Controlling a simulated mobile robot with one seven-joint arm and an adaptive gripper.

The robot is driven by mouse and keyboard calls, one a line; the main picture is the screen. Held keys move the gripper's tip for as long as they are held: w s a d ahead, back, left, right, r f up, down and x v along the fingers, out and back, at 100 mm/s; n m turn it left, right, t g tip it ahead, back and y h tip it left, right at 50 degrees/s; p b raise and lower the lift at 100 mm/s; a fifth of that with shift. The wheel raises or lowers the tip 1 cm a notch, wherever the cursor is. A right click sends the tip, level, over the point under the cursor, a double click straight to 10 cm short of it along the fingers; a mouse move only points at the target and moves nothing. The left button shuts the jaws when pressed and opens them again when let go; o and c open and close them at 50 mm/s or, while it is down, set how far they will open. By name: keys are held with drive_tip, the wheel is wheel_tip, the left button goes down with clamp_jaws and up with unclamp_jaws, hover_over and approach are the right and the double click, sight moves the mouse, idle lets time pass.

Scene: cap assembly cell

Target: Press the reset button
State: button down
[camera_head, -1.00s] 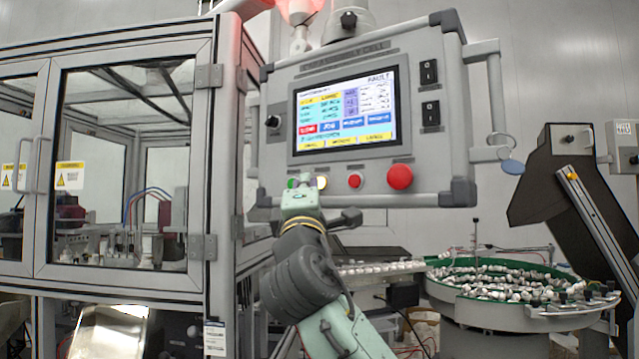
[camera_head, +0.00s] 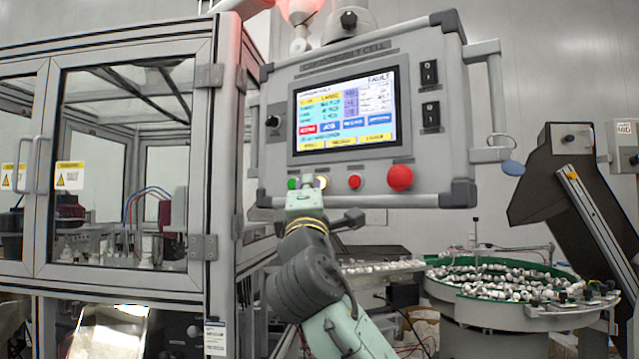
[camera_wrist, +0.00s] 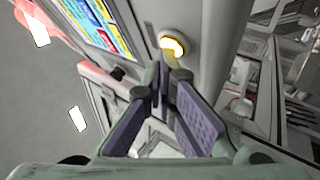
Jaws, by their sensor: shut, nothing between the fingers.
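A control panel (camera_head: 288,177) carries a row of buttons under its screen. A lit yellow-white button (camera_head: 322,182) sits between a green button (camera_head: 292,183) and a small red one (camera_head: 354,181). Which one is the reset button cannot be read from labels. My gripper (camera_head: 307,182) is at the panel's lower left, beside the lit button and partly covering the space left of it. In the wrist view, my gripper (camera_wrist: 160,82) is shut and empty, its fingertips just below the lit button (camera_wrist: 172,46). I cannot tell whether they touch it.
A large red mushroom button (camera_head: 400,177) is at the right of the row. The screen (camera_head: 345,110) reads FAULT. A glazed machine enclosure (camera_head: 213,160) stands close on the left. A round bowl of small parts (camera_head: 455,298) stands lower right.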

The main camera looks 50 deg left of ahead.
idle(0.3)
drive_tip(key=shift+s+d, duration=0.1)
drive_tip(key=shift+s, duration=0.3)
drive_tip(key=s+d+b, duration=0.1)
drive_tip(key=s, duration=0.5)
drive_tip(key=shift+d, duration=0.2)
idle(0.9)
